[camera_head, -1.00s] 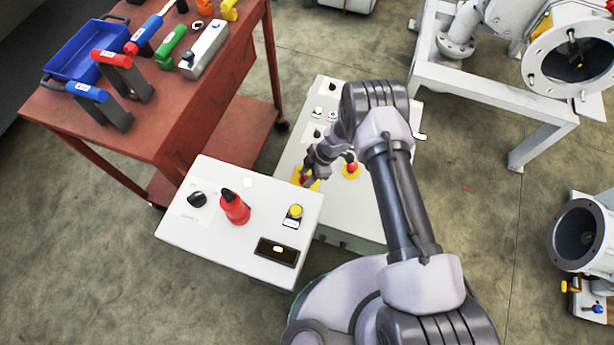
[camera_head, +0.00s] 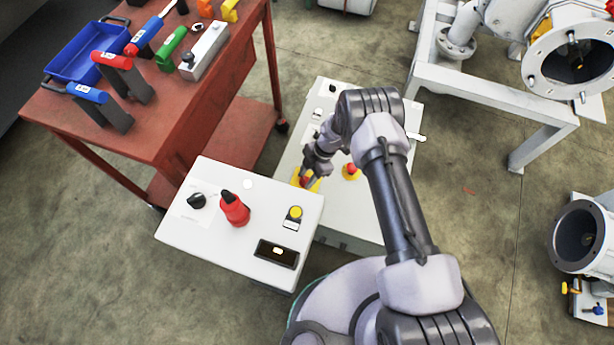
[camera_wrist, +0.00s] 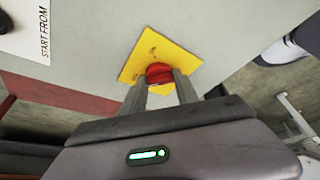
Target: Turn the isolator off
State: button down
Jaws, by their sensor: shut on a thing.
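The isolator is a red knob (camera_wrist: 158,72) on a yellow plate (camera_wrist: 135,65), fixed to the grey panel. In the head view, the yellow plate (camera_head: 298,181) shows at the panel's near left edge, with the knob partly hidden by my gripper (camera_head: 308,183). In the wrist view, the two fingers of my gripper (camera_wrist: 162,84) stand on either side of the knob, shut on it. The near part of the knob shows between the fingers. Its exact turn angle is hard to read.
A white box (camera_head: 215,235) with a red handle (camera_head: 234,209) stands close in front. A red tool bench (camera_head: 170,120) is left, a white pipe frame (camera_head: 490,95) right.

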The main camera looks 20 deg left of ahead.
jog(key=c, duration=0.9)
grip_release()
jog(key=shift+a, duration=0.1)
jog(key=p+v, duration=0.7)
jog(key=v, duration=1)
jog(key=shift+r, duration=0.2)
